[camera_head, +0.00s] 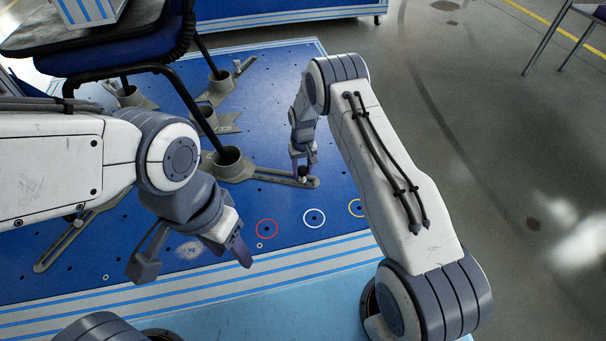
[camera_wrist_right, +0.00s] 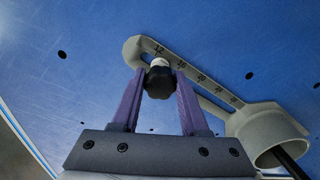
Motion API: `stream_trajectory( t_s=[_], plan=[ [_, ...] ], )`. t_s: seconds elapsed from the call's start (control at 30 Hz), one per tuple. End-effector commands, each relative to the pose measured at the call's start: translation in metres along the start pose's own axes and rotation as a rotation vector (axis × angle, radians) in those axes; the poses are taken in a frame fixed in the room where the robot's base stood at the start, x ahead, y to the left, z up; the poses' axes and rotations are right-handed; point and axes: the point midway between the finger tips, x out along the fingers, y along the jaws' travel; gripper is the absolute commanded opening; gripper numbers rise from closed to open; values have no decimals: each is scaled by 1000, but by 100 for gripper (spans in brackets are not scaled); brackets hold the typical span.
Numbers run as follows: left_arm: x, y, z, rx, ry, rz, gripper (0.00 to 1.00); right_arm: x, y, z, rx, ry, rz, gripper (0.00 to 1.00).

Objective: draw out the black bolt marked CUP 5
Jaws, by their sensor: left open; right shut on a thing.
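The black bolt's knob (camera_wrist_right: 159,84) is between the purple fingers of my right gripper (camera_wrist_right: 156,92), which is shut on it. A pale collar shows between the knob and the end of a grey slotted arm (camera_wrist_right: 201,82) with numbers along it. I cannot read any CUP 5 mark. In the head view, my right gripper (camera_head: 303,168) points down at the outer end of that slotted arm (camera_head: 266,174), which joins a cup (camera_head: 229,161) holding a chair leg. My left gripper (camera_head: 192,260) is open and empty over the platform's front part.
A blue chair (camera_head: 120,50) stands with its legs in several grey cups on the blue platform (camera_head: 285,80). Red (camera_head: 266,229), white (camera_head: 314,218) and yellow (camera_head: 355,208) rings mark holes in front. Another slotted arm (camera_head: 65,245) lies at left.

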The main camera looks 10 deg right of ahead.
Motion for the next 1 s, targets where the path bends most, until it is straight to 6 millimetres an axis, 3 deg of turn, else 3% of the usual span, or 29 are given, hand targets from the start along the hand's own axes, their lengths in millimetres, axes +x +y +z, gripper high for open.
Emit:
stream_trajectory(
  t_s=[1.0],
  plan=[
    [-30,2,-2,0,0,0,50,-36,0,0,0,0,0,0]
  ],
)
